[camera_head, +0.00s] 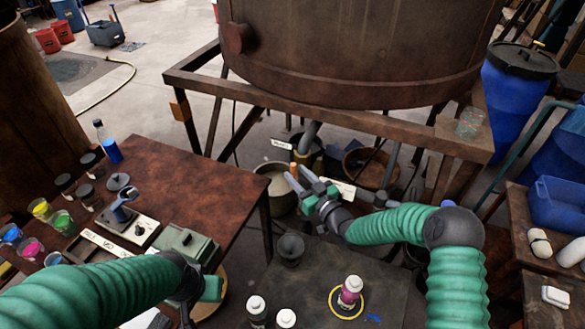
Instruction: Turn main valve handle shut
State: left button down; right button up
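The main valve sits under the large rusty vat (360,45), at the foot of a grey pipe (309,137). A small orange piece (293,168), which looks like part of its handle, shows by my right fingertips; the rest of the handle is hard to make out. My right gripper (296,174) reaches in from the right, with its two fingers apart, close to the orange piece. I cannot tell whether they touch it. My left gripper (212,289) is low at the left, by the brown table, mostly hidden behind its own wrist; its fingers are unclear.
The vat's rusty frame (330,112) crosses just above the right gripper. A bucket (281,188) and a brown basin (370,168) stand below. The brown table (190,160) holds a blue bottle (108,141), jars and a scale. Bottles (350,291) stand on the dark near surface.

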jog(key=shift+x, duration=1.45)
jog(key=shift+c, duration=0.2)
jog(key=shift+r, duration=0.1)
grip_shut()
